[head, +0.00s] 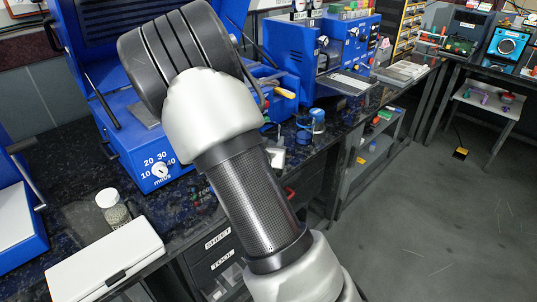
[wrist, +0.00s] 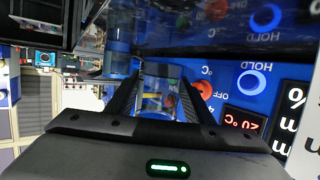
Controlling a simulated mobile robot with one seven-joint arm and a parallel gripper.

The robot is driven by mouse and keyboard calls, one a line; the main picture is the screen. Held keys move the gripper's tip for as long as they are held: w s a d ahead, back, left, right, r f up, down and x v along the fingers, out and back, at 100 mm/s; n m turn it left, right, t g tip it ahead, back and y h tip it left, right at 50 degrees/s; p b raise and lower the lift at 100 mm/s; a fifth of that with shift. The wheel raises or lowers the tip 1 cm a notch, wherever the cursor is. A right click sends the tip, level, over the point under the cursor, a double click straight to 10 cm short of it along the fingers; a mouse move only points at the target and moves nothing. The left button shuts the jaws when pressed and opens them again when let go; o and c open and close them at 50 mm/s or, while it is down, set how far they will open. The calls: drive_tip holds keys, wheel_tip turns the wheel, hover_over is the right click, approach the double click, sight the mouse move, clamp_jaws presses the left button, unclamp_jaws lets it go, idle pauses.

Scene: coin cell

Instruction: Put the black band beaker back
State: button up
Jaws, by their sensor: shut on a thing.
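In the wrist view my gripper (wrist: 160,95) is shut on a clear beaker (wrist: 159,84), held between its two dark fingers. I see through its wall to the blue panel behind. A black band on it cannot be made out clearly. In the head view my own arm covers the middle of the picture and hides my gripper and the beaker.
In the wrist view a blue panel with a blue knob (wrist: 253,80), a red knob (wrist: 204,89) and a small display (wrist: 245,118) is close on the right. In the head view a lidded jar (head: 111,206) and white box (head: 106,262) occupy the dark bench. Blue machines (head: 290,50) stand behind.

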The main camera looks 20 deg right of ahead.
drive_tip(key=shift+f+b, duration=0.5)
drive_tip(key=shift+f, duration=1.25)
drive_tip(key=shift+f, duration=0.1)
drive_tip(key=shift+f+b, duration=0.15)
drive_tip(key=shift+b, duration=0.15)
drive_tip(key=o, duration=1.1)
drive_tip(key=shift+r, duration=0.2)
drive_tip(key=shift+r+p, duration=0.2)
drive_tip(key=shift+p, duration=0.2)
drive_tip(key=p+v, duration=0.2)
drive_tip(key=v, duration=1)
drive_tip(key=shift+f, duration=0.1)
